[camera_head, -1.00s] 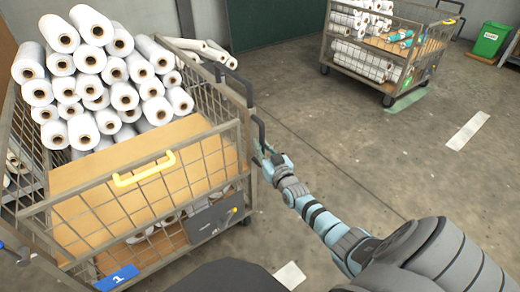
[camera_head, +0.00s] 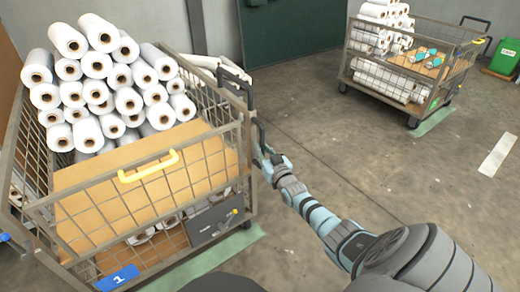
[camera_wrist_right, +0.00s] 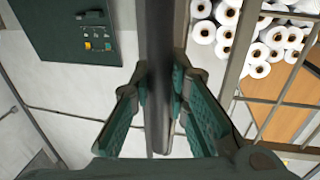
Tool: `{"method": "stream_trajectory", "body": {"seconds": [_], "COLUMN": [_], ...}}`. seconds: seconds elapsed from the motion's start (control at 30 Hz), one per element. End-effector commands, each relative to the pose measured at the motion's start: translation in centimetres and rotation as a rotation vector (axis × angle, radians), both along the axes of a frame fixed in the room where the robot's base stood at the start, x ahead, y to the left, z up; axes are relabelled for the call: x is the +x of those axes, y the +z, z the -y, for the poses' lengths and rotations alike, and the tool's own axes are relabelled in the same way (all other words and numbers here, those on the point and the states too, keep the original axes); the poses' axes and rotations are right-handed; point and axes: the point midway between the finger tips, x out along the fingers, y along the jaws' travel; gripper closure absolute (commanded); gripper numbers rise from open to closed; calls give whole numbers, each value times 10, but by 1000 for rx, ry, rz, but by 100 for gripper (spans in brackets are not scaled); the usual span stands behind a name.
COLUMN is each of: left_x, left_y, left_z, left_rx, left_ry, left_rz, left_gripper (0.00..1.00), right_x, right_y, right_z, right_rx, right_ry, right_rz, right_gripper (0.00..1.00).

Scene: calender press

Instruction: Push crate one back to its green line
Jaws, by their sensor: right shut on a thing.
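My right gripper (camera_head: 268,160) is shut on the dark handle (camera_head: 261,133) at the crate's right side. In the right wrist view, its two teal fingers (camera_wrist_right: 160,95) sit around the dark bar (camera_wrist_right: 158,45). My left gripper is not in view.
A second mesh cart (camera_head: 410,60) with rolls stands at the back right by its own green line (camera_head: 433,121). A green bin (camera_head: 503,58) is at the far right. A white floor mark (camera_head: 497,155) lies on the right. The floor between the carts is clear.

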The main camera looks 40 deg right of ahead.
Motion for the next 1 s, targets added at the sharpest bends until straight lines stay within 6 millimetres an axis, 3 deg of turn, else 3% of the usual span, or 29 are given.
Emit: {"method": "stream_trajectory", "body": {"seconds": [0.37, 0.4, 0.53, 0.87, 1.0], "left_x": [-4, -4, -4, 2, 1], "left_y": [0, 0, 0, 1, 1], "left_z": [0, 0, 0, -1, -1], "left_rx": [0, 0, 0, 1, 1], "left_ry": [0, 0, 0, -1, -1], "left_rz": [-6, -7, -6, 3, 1], "left_gripper": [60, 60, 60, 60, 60], "right_x": [2, 2, 2, -1, -13], "right_y": [0, 1, 1, 0, 0], "right_z": [-1, -1, 0, 1, -2], "right_rx": [1, 1, 0, 0, -3], "right_ry": [2, 3, 1, -1, -3], "right_rz": [-2, -2, -1, -2, 0], "right_gripper": [100, 83, 64, 64, 64]}}
